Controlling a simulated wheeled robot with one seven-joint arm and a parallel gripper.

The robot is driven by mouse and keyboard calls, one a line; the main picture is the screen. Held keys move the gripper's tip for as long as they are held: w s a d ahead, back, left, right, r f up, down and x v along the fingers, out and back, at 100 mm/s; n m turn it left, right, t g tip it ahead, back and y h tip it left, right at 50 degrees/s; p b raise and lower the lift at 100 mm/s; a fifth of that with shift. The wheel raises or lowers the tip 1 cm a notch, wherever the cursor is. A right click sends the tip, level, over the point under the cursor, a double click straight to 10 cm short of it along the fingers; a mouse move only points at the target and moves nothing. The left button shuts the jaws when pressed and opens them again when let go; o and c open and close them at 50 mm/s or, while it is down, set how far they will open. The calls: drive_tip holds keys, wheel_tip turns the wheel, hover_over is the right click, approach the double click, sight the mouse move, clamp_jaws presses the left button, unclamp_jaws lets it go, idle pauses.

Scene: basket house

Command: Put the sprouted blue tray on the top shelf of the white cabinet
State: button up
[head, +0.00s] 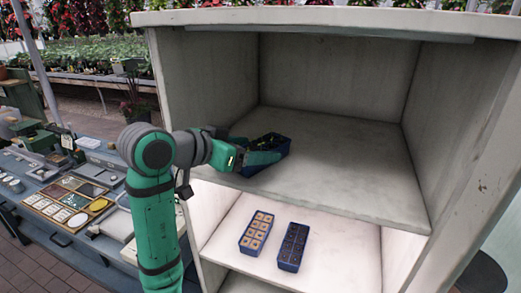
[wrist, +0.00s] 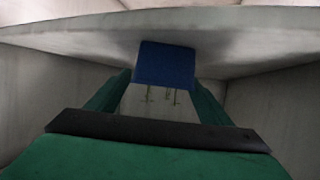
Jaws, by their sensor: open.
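The blue tray (head: 278,143) with green sprouts sits on the top shelf (head: 335,165) of the white cabinet (head: 465,25), towards its left side. My gripper (head: 248,153) is open and reaches in from the left, with one green finger along the tray's near side. The other finger is mostly hidden in the head view. In the wrist view, the tray's plain blue end (wrist: 165,63) shows just beyond and between the two spread fingers (wrist: 160,95). I cannot tell whether either finger touches the tray.
The shelf below holds a blue tray of tan pots (head: 257,232) and a blue tray with dark soil (head: 293,246). The right side of the top shelf is bare. A workbench (head: 60,205) with several trays and tools stands at left.

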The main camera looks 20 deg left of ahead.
drive_tip(key=v, duration=0.9)
